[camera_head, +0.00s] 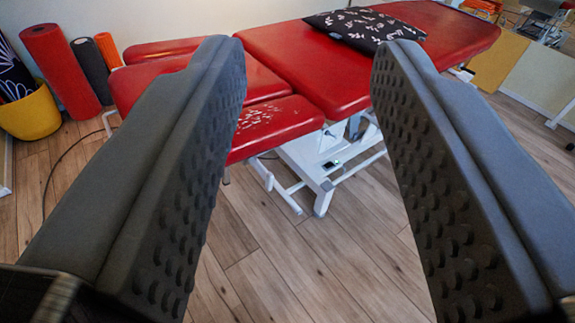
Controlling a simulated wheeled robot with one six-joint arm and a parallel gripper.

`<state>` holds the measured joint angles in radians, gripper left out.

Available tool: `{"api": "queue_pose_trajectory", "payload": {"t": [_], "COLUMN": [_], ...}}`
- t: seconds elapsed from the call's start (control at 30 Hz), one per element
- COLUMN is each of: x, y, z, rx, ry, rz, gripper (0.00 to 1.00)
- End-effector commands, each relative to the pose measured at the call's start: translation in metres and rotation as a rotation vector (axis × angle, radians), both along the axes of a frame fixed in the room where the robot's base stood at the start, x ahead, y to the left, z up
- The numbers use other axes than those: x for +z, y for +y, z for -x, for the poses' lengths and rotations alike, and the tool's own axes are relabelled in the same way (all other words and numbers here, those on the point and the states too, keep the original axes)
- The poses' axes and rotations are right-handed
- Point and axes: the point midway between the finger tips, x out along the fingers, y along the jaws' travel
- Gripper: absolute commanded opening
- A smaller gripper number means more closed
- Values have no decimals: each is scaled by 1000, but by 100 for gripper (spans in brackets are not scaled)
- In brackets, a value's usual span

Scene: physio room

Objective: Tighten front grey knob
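My gripper (312,48) is open and empty, its two dark grey padded fingers with studded inner faces wide apart. Between and beyond them stands a red treatment table (300,72) on a white metal frame (310,170). The fingers are in the air, apart from the table. Its near red section (270,125) has worn, pale patches. I cannot make out a grey knob; the fingers hide parts of the table's near end and frame.
A patterned dark pillow (365,27) lies on the table. A yellow basket (30,112) and a red roll (60,70) stand at the left wall. A cable (62,160) lies on the wood floor. The floor in front of the table is clear.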

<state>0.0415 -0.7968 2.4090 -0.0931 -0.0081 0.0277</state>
Motion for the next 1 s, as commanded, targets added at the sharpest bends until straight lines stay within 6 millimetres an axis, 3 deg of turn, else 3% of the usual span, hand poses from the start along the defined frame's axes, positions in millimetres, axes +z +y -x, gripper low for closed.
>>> {"api": "queue_pose_trajectory", "payload": {"t": [0.1,0.5,0.8,1.0], "x": [-16,-81,-146,-197], "y": [-11,-39,-56,-64], "z": [-35,-129,-182,-207], "rx": [-15,15,100,182], "ry": [0,-12,-7,2], "rz": [43,165,214,217], "gripper": [36,36,36,36]}}
